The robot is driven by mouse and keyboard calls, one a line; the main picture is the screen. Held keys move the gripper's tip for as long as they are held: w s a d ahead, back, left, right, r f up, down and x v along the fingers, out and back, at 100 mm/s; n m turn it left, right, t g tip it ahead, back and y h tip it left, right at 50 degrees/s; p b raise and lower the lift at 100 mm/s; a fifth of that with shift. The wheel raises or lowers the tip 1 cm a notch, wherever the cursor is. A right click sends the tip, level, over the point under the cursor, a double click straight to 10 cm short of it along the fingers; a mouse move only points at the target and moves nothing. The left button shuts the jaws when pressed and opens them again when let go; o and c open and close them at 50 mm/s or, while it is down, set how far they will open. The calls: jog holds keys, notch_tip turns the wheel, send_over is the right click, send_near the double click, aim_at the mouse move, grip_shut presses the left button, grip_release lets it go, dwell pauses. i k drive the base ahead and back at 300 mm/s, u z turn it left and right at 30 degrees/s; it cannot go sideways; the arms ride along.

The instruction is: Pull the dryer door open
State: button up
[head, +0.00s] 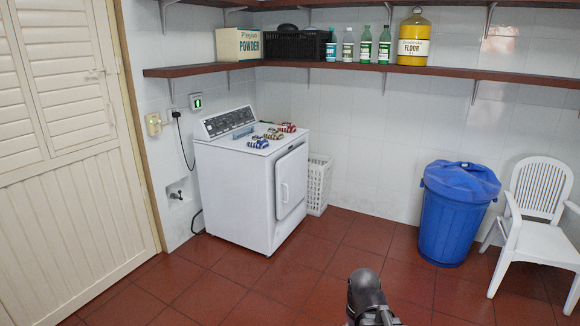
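The white dryer (235,190) stands against the back wall, left of centre, with a control panel along its top rear. Its door (292,180) is on the front, facing right in the picture, and looks shut or nearly so. A pale upright handle (284,193) sits on the door's left side. The dark end of my arm, with my gripper (378,316), shows at the bottom edge, well in front of the dryer and apart from it. The fingertips cannot be made out, and nothing held is visible.
Several small coloured items (270,134) lie on the dryer top. A white basket (318,184) stands just right of the dryer. A blue bin (450,222) and white chair (535,215) stand farther right. Red tile floor before the dryer is clear.

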aim_at(291, 172)
jog(key=u, duration=0.25)
jog(key=i, duration=2.7)
jog(key=z, duration=0.4)
jog(key=i, duration=1.1)
jog(key=z, duration=0.1)
